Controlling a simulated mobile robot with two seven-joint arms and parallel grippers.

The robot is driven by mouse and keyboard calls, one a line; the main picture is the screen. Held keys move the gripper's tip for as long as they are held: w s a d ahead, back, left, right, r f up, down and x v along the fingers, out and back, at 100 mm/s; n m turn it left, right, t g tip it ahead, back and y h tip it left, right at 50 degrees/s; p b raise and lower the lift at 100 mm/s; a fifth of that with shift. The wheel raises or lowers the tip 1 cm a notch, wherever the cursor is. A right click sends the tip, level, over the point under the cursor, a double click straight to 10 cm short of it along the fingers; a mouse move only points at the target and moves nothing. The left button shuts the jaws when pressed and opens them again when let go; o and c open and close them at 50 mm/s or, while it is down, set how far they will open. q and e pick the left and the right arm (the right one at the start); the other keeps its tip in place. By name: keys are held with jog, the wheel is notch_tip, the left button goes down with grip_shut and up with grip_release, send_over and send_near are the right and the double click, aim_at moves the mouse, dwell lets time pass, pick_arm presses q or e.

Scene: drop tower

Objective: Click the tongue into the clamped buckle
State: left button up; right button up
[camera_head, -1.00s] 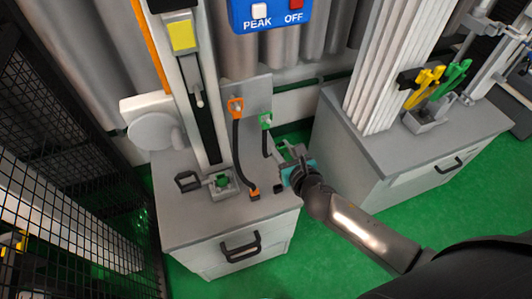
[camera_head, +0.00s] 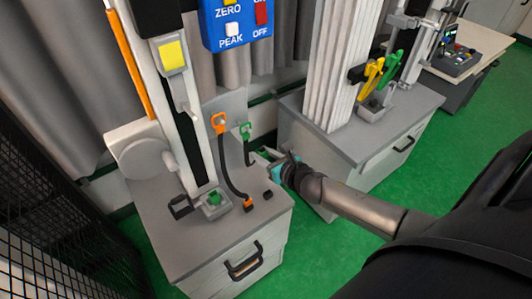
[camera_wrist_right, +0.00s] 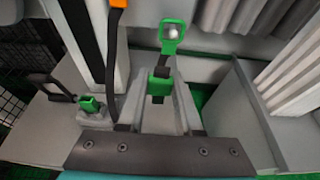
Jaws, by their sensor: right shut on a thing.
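The clamped green buckle (camera_head: 214,198) sits in a grey vise (camera_head: 207,211) on the near cabinet, and it also shows in the wrist view (camera_wrist_right: 91,104). My right gripper (camera_head: 266,156) is beside the cabinet's right edge. In the wrist view it is shut on a small green piece (camera_wrist_right: 160,83), which I take for the tongue, with a dark part below it. A green ring (camera_head: 245,130) hangs on a peg on the grey back plate, and a dark strap (camera_head: 249,154) runs down from it. The strap's lower end is unclear. My left gripper is not in view.
An orange ring (camera_head: 219,123) on the back plate has a dark strap down to an orange block (camera_head: 249,203). A small dark block (camera_head: 268,194) lies beside it. The tower column rises behind the vise. A second cabinet (camera_head: 350,150) stands to the right.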

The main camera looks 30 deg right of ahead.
jog(key=w+a+f+b, duration=0.1)
jog(key=a+f+b, duration=0.1)
jog(key=a, duration=0.3)
jog(key=w+a+f+b, duration=0.2)
jog(key=a, duration=0.3)
jog(key=w+a+f+b, duration=0.1)
jog(key=a+b, duration=0.2)
jog(key=a, duration=0.2)
jog(key=shift+w+a+f, duration=0.1)
jog(key=shift+w+f, duration=0.05)
jog(key=shift+f, duration=0.25)
jog(key=shift+f+b, duration=1.9)
jog(key=shift+f, duration=0.45)
jog(key=shift+f, duration=0.15)
jog(key=o, duration=1.1)
jog(key=shift+c, duration=0.2)
jog(key=p+v, duration=0.3)
jog(key=v, duration=1.2)
